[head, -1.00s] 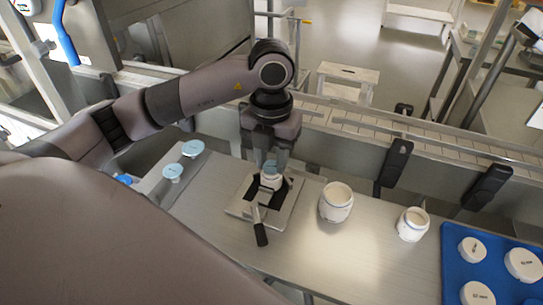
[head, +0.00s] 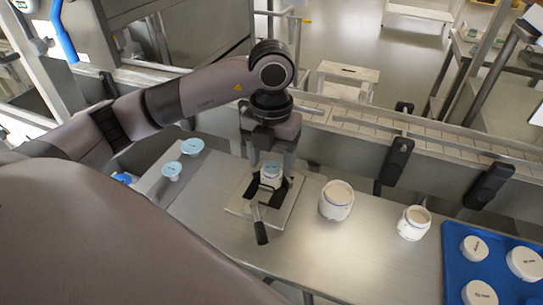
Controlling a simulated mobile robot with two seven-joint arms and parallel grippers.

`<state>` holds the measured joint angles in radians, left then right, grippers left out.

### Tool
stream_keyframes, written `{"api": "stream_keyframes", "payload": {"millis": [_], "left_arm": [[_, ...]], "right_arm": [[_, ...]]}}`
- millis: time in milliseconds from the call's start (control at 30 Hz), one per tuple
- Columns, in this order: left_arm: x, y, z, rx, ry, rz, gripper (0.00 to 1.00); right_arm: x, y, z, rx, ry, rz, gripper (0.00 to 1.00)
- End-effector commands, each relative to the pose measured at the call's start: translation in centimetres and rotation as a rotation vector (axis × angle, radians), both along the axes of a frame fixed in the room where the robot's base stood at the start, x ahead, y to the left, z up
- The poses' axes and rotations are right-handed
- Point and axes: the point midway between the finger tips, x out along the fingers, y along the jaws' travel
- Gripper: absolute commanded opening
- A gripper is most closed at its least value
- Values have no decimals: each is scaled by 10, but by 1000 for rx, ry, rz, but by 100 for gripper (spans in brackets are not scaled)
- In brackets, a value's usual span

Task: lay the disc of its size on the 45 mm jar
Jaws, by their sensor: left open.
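My left gripper (head: 274,180) points straight down over a small white jar (head: 270,183) in the clamp fixture (head: 240,207). Its fingers are open, one on each side of the jar's top. A light-blue disc (head: 271,168) shows between the fingers at the jar's mouth and appears to lie on it. The fingers partly hide the jar, and I cannot read its size. Two more light-blue discs, one farther back (head: 193,146) and one nearer (head: 172,171), are on the left of the bench. My right gripper is not in view.
Two open, cream-filled white jars, a larger one (head: 337,201) and a smaller one (head: 413,223), stand right of the fixture. A blue tray (head: 455,262) with several white lids is at the far right. The fixture's black handle (head: 261,233) sticks out toward the front.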

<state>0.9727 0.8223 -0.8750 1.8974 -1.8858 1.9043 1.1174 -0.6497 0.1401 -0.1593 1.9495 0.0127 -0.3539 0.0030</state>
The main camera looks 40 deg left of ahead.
Motion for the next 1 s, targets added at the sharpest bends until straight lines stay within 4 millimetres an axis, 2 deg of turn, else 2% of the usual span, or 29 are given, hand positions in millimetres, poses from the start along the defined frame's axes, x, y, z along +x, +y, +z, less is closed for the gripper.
{"api": "stream_keyframes", "payload": {"millis": [167,433,600,1000], "left_arm": [[1,0,7,-1,-5,0,63],[1,0,52,-2,-7,-1,63],[1,0,67,1,-3,1,63],[0,0,71,0,0,1,63]], "right_arm": [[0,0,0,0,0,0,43],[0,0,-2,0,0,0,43],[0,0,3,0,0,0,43],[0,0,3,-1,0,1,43]]}}
